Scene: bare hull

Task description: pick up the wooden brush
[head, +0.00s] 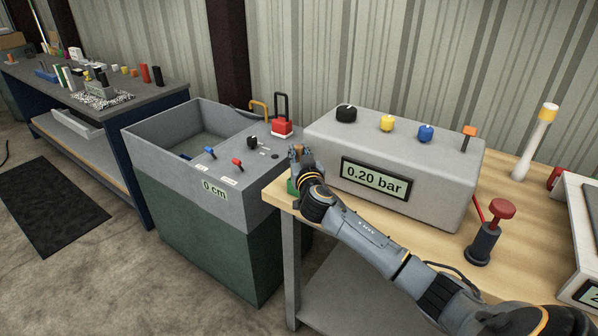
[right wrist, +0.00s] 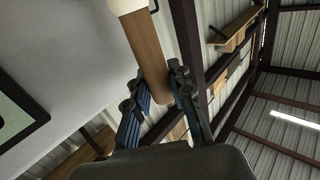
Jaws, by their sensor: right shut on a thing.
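My right gripper (head: 298,154) is at the left end of the wooden workbench, beside the grey pressure box. In the right wrist view its two fingers (right wrist: 160,90) are shut on the wooden brush (right wrist: 147,48), near one end of its round brown handle. A pale cream part of the brush shows at the top edge of that view, and the rest is cut off. In the head view the brush is mostly hidden by the gripper and too small to make out clearly. My left gripper is not in view.
The grey box (head: 427,157) reading 0.20 bar stands close right of my gripper. A grey sink unit (head: 216,192) with levers and a red-based handle (head: 282,126) lies left. A red-knobbed lever (head: 487,236) stands on the workbench (head: 507,171). A green thing (head: 292,187) is below my gripper.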

